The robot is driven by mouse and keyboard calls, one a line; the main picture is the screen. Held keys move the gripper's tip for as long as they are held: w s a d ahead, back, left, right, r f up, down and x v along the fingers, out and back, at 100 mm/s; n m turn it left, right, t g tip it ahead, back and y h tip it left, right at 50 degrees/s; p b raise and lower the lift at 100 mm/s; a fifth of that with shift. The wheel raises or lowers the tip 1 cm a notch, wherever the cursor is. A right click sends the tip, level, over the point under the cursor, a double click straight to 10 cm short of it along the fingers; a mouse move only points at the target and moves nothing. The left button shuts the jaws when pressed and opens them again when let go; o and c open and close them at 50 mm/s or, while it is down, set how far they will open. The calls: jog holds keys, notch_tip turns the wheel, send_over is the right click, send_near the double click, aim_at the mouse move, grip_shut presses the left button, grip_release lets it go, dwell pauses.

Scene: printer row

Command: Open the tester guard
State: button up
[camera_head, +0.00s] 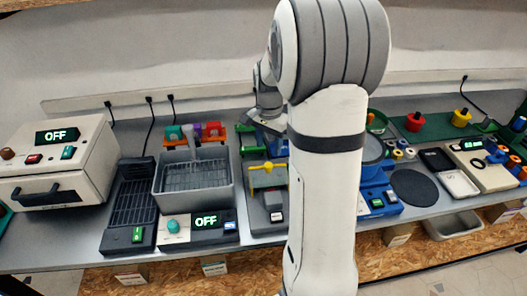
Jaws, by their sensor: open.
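A grey machine (262,215) stands on the bench just left of my arm. It has a yellow handle (267,167) on top and a see-through panel below it, which looks like the tester guard (268,181). The panel seems to be down in front of the machine, but its exact position is hard to tell. My gripper (262,124) is small in view, behind and above the machine, apart from the yellow handle. Its jaws are open and seem empty. My arm hides the machine's right surroundings.
Left of the machine are a grey basin (193,183) with a control box (198,228) showing OFF, a dark vented unit (132,205) and a white oven-like box (59,162). A blue machine (377,186) stands right of my arm. The bench is crowded.

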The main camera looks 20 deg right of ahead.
aim_at(268, 165)
notch_tip(268, 165, down, 8)
jog(key=shift+r+p, duration=0.1)
jog(key=shift+p, duration=0.3)
jog(key=shift+c, duration=0.2)
grip_shut()
jog(key=shift+w, duration=0.1)
